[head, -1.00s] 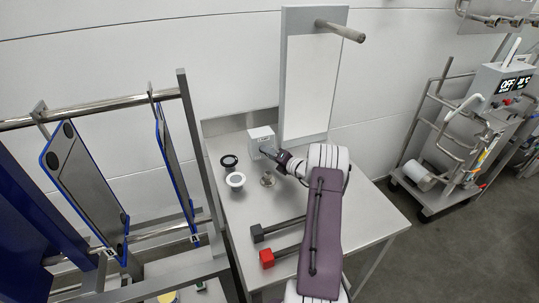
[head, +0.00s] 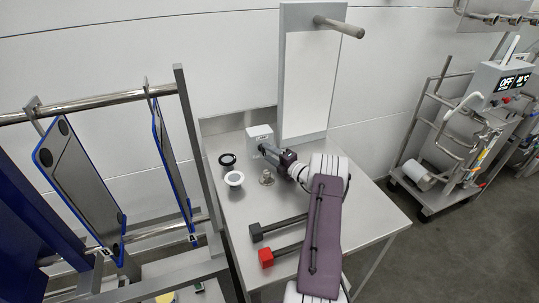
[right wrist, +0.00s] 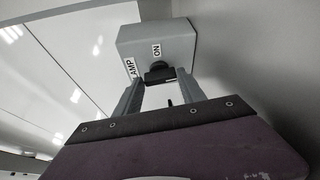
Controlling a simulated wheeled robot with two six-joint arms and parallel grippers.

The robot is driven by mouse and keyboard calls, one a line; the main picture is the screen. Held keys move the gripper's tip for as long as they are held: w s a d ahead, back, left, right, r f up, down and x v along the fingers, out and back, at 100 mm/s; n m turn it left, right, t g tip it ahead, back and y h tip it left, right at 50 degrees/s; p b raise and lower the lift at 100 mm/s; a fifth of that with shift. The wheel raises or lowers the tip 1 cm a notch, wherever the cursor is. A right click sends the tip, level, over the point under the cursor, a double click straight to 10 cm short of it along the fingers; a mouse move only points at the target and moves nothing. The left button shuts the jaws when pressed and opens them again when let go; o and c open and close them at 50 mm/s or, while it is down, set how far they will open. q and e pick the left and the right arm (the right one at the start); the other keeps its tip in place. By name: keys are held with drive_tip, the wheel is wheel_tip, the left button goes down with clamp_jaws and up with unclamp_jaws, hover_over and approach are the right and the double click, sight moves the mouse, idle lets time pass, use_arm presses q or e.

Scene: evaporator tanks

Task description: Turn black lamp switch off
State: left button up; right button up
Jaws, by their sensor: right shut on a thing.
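The lamp switch box (head: 259,134) is a small grey box at the back of the steel table, and it also shows in the right wrist view (right wrist: 152,42). Its face carries the labels "LAMP" and "ON". The black lamp switch (right wrist: 159,72) is a dark knob on that face, below the "ON" label. My right gripper (head: 266,150) reaches the front of the box. In the right wrist view its two fingers (right wrist: 160,86) stand either side of the knob, shut on it. The gripper hides the switch in the head view. My left gripper is not in view.
A black-rimmed round part (head: 227,160), a white-rimmed one (head: 234,178) and a small metal fitting (head: 266,178) stand left of my right arm. A black-ended bar (head: 256,232) and a red-ended bar (head: 266,257) lie nearer. An upright panel (head: 306,80) rises behind.

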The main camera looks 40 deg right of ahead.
drive_tip(key=o, duration=1.4)
drive_tip(key=shift+c, duration=0.2)
drive_tip(key=s, duration=0.9)
drive_tip(key=shift+d+r, duration=0.15)
drive_tip(key=shift+d, duration=0.25)
drive_tip(key=shift+c, duration=0.3)
